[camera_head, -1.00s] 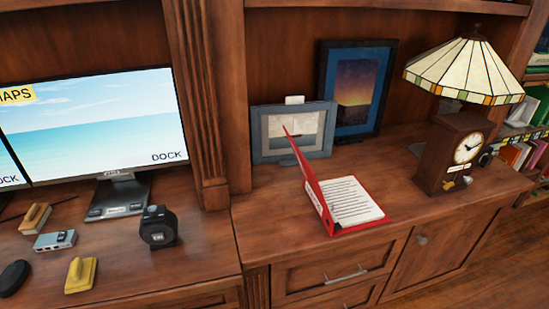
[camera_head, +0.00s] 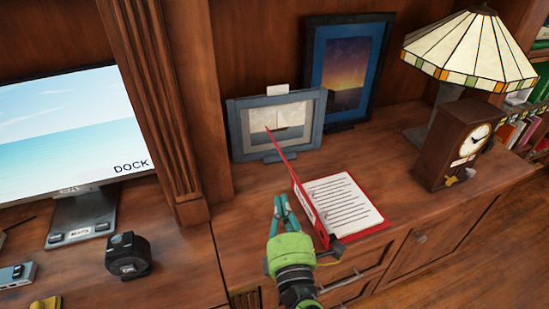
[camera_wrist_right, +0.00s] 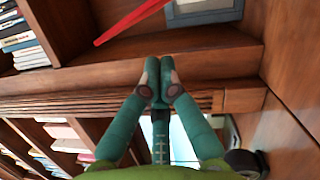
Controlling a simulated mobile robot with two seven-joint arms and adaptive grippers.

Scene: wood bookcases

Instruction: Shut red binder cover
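The red binder (camera_head: 372,228) lies open on the cabinet top, with printed white pages (camera_head: 342,204) showing. Its red cover (camera_head: 309,208) stands raised along the left side, tilted up and seen nearly edge-on. My right gripper (camera_head: 280,203) is just left of the cover, on its outer side, with teal fingers. In the right wrist view its fingertips (camera_wrist_right: 152,82) meet with nothing between them. Part of the red cover (camera_wrist_right: 130,22) shows beyond the tips there, apart from them in the picture. Whether the gripper touches the cover is unclear. My left gripper is not in view.
A grey-blue framed boat picture (camera_head: 242,140) stands behind the binder, with a darker framed sunset picture (camera_head: 345,75) beside it. A clock (camera_head: 455,150) and a stained-glass lamp (camera_head: 470,50) stand to the right. A wooden pillar (camera_head: 160,100) separates the monitor desk.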

